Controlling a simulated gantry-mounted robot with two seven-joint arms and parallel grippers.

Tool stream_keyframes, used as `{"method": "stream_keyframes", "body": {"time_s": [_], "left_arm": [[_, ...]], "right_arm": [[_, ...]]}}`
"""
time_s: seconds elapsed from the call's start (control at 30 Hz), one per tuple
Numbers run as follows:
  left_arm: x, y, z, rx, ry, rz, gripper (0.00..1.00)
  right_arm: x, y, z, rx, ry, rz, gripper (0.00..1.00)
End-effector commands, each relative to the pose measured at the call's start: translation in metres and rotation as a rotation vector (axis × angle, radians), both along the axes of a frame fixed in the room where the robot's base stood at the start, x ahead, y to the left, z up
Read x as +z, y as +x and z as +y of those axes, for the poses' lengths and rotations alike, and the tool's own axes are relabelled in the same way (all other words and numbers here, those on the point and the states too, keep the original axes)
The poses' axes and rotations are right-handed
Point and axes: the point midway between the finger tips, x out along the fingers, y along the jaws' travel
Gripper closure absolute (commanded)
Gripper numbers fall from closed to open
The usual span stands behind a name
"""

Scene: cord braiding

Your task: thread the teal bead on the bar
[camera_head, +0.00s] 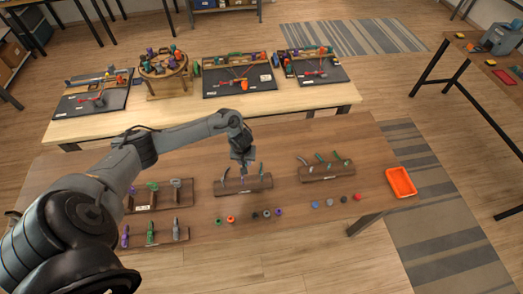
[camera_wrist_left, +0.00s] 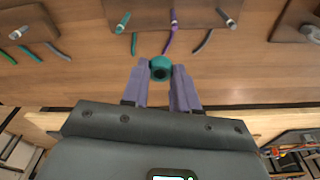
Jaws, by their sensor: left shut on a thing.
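My left gripper (camera_head: 243,163) is over the middle wooden rack (camera_head: 256,185) in the head view. In the left wrist view its two purple-grey fingers (camera_wrist_left: 162,80) are shut on the teal bead (camera_wrist_left: 160,68), whose dark hole faces the camera. The bead is too small to make out in the head view. Beyond it, a green cord (camera_wrist_left: 134,43), a purple cord (camera_wrist_left: 170,40) and a grey cord (camera_wrist_left: 203,41) hang from the rack's pale-ended pegs. The purple one is nearest the bead, seemingly apart from it. I cannot tell which piece is the bar. My right gripper is not in view.
A similar rack (camera_head: 338,173) stands to the right, and two more (camera_head: 140,209) stand left. Several loose beads, including an orange one (camera_head: 231,219) and a red one (camera_head: 357,197), lie along the front. An orange tray (camera_head: 401,182) is at the right end.

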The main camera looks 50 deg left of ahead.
Motion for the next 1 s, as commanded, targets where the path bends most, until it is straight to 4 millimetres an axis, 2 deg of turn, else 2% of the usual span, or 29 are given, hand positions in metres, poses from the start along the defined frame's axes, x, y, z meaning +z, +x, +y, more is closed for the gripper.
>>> {"method": "stream_keyframes", "body": {"time_s": [0.1, 0.3, 0.57, 1.0], "left_arm": [[-0.008, -0.016, 0.002, 0.0, 0.001, 0.001, 0.99], [-0.015, -0.025, 0.001, -0.001, -0.001, -0.001, 0.99], [-0.022, -0.025, 0.001, 0.0, -0.001, -0.001, 0.99], [-0.041, -0.025, 0.001, -0.001, -0.001, -0.001, 0.99]], "right_arm": [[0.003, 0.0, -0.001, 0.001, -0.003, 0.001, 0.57], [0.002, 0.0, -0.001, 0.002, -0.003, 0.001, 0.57], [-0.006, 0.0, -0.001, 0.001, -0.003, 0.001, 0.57], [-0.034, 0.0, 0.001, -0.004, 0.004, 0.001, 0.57]]}}
